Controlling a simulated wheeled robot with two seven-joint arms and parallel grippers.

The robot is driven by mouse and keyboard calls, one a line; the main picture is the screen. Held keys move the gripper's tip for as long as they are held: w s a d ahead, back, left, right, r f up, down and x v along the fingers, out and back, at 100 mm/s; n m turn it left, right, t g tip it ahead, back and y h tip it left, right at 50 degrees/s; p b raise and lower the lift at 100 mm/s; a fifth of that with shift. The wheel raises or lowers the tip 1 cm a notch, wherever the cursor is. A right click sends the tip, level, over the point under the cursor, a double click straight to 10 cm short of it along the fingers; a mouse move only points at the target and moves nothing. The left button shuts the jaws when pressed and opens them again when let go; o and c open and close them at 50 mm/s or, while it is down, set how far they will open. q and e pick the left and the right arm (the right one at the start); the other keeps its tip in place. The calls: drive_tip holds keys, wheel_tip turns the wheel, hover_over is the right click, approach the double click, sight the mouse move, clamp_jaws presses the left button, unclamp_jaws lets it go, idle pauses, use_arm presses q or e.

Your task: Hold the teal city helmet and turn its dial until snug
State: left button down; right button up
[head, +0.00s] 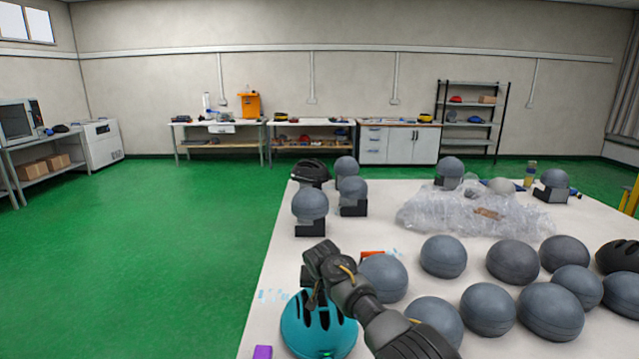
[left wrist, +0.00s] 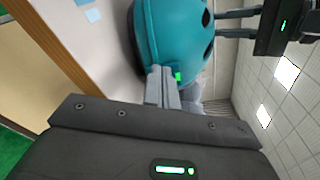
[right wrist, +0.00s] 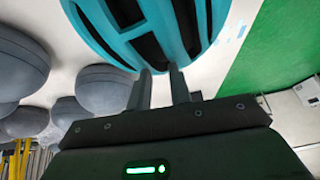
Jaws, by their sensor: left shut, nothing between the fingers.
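The teal city helmet (head: 318,338), with dark vents, is low in the head view at the table's near left edge. My right gripper (head: 314,298) reaches it from above; in the right wrist view (right wrist: 161,76) its fingers stand apart with a teal rib of the shell between their tips. In the left wrist view the helmet (left wrist: 168,38) lies ahead of my left gripper (left wrist: 162,72), whose fingers are together and empty at the helmet's rim. A small bright green patch (left wrist: 177,76) shows beside those fingertips; the dial's shape is not clear. The head view does not show the left gripper.
Several grey headforms (head: 443,256) crowd the white table (head: 375,225) to the helmet's right. Crumpled clear plastic (head: 460,214) lies behind them. A black helmet (head: 310,172) is at the far left corner. Green floor is open at left.

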use_arm(q)
drive_tip(key=shift+d, duration=0.55)
idle(0.6)
drive_tip(key=shift+w+d+r, duration=0.1)
drive_tip(key=shift+d+r, duration=0.3)
drive_tip(key=shift+r, duration=0.3)
idle(0.6)
drive_tip(key=shift+a+r, duration=0.1)
drive_tip(key=shift+r, duration=0.05)
drive_tip(key=shift+a+r, duration=0.15)
drive_tip(key=s, duration=0.6)
drive_tip(key=shift+d, duration=0.4)
drive_tip(key=shift+n+y, duration=0.3)
drive_tip(key=shift+y, duration=0.2)
drive_tip(key=shift+w+a+f, duration=0.25)
drive_tip(key=shift+w+f, duration=0.1)
drive_tip(key=shift+w, duration=0.6)
drive_tip(key=shift+w+a+f, duration=0.25)
drive_tip(key=shift+w+f, duration=0.1)
drive_tip(key=shift+w, duration=0.6)
drive_tip(key=shift+w+a+f, duration=0.25)
drive_tip(key=shift+w+f, duration=0.1)
drive_tip(key=shift+w, duration=0.6)
